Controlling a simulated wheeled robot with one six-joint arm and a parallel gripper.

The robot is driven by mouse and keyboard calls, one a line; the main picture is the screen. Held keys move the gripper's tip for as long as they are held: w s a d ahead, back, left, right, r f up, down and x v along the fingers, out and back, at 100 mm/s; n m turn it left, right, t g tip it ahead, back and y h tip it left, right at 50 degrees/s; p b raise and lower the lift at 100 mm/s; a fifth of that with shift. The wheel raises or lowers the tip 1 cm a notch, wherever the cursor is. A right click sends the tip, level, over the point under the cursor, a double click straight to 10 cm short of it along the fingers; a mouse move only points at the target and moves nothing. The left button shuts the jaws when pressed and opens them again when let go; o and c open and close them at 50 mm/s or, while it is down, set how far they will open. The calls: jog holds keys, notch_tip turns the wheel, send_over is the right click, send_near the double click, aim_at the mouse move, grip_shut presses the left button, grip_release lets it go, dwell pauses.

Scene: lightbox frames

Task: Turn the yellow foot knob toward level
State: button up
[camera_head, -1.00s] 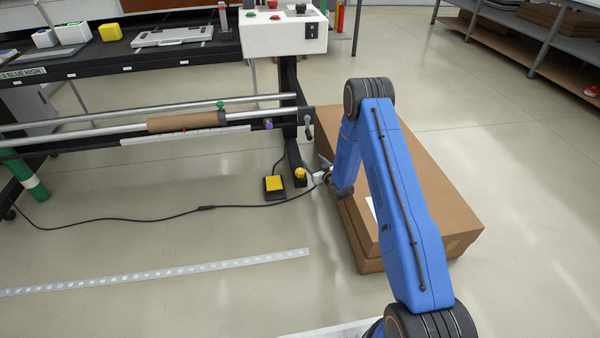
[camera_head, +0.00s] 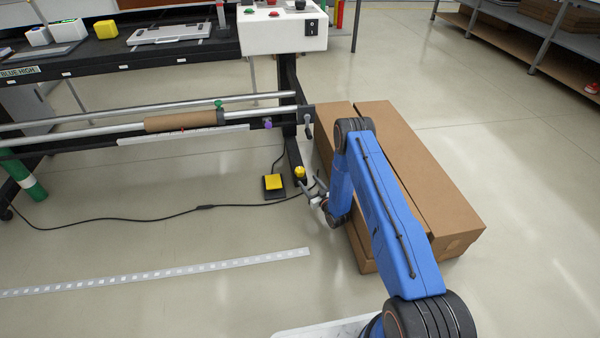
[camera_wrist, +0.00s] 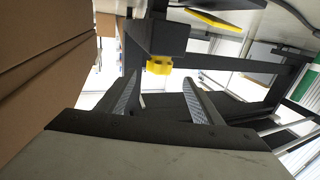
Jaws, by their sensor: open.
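The yellow foot knob (camera_head: 300,171) sits at the near end of the black machine foot (camera_head: 292,150). In the wrist view the lobed knob (camera_wrist: 159,65) shows just beyond the fingertips, closer to the left one. My gripper (camera_head: 309,189) is low, just in front of and slightly right of the knob in the head view. In the wrist view my gripper (camera_wrist: 161,78) is open, with nothing between its fingers. I cannot tell if a finger touches the knob; a gap seems to remain.
Large cardboard boxes (camera_head: 420,185) stand close on the right of my arm. A yellow foot pedal (camera_head: 274,182) with a black cable lies left of the knob. A roller with a brown tube (camera_head: 185,121) spans the machine.

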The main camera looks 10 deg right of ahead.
aim_at(302, 174)
jog(key=x, duration=1)
jog(key=c, duration=1.1)
